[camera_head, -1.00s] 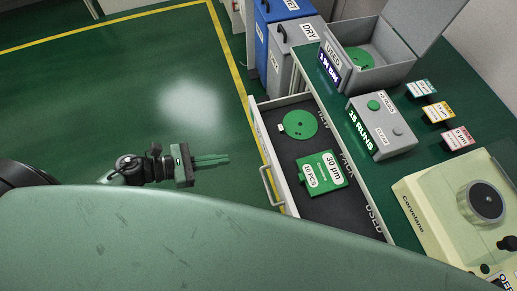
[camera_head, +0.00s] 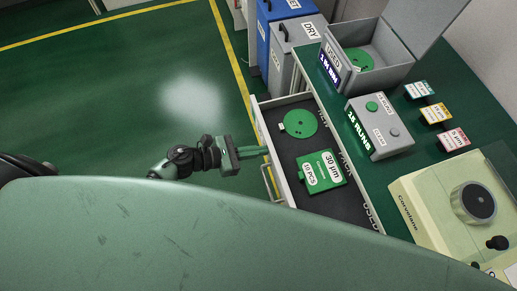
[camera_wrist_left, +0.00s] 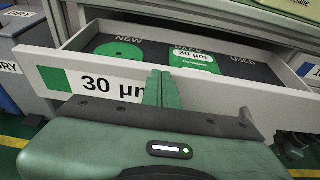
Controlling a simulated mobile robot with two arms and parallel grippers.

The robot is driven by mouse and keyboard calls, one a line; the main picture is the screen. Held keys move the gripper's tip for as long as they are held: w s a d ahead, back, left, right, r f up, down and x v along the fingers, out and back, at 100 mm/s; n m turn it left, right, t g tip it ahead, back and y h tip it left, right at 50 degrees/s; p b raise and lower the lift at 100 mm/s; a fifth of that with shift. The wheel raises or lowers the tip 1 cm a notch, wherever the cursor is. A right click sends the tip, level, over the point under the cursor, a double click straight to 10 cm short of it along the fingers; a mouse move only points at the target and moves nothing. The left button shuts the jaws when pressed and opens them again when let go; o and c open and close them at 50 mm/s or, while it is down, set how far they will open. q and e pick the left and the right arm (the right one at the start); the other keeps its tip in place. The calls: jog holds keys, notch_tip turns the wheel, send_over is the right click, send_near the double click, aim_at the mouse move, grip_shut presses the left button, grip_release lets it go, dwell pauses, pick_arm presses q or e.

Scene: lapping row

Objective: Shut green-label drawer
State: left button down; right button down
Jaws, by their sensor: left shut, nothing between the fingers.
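The green-label drawer (camera_head: 292,190) stands open from the bench in the head view. Its front, with a green square and "30 µm" label (camera_wrist_left: 85,82), fills the middle of the left wrist view. Inside lie a green disc (camera_head: 300,123) and a green 30 µm pack (camera_head: 320,172). My left gripper (camera_head: 267,150) is shut and empty, its fingertips at the drawer front, near the handle (camera_head: 267,182). In the left wrist view the fingers (camera_wrist_left: 163,78) overlap the front panel; whether they touch it I cannot tell. My right gripper is not in view.
Blue (camera_head: 268,30) and grey (camera_head: 290,55) bins stand beyond the drawer. The bench top (camera_head: 400,95) carries a grey open box (camera_head: 385,75), a button box (camera_head: 380,127), small label stands (camera_head: 435,113) and a cream machine (camera_head: 430,200).

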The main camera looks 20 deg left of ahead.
pick_arm(q)
jog(key=shift+w+d, duration=0.1)
jog(key=shift+d, duration=0.05)
jog(key=w+d+b, duration=0.1)
jog(key=w+d, duration=0.2)
jog(key=d, duration=0.2)
jog(key=w+d+b, duration=0.1)
jog(key=w+d, duration=0.3)
jog(key=d, duration=0.2)
jog(key=w+d, duration=0.4)
jog(key=d, duration=0.1)
jog(key=shift+d+b, duration=0.2)
jog(key=shift+b, duration=0.2)
jog(key=shift+w+d, duration=0.15)
jog(key=shift+r, duration=0.15)
jog(key=shift+d+r, duration=0.1)
jog(key=shift+w, duration=0.1)
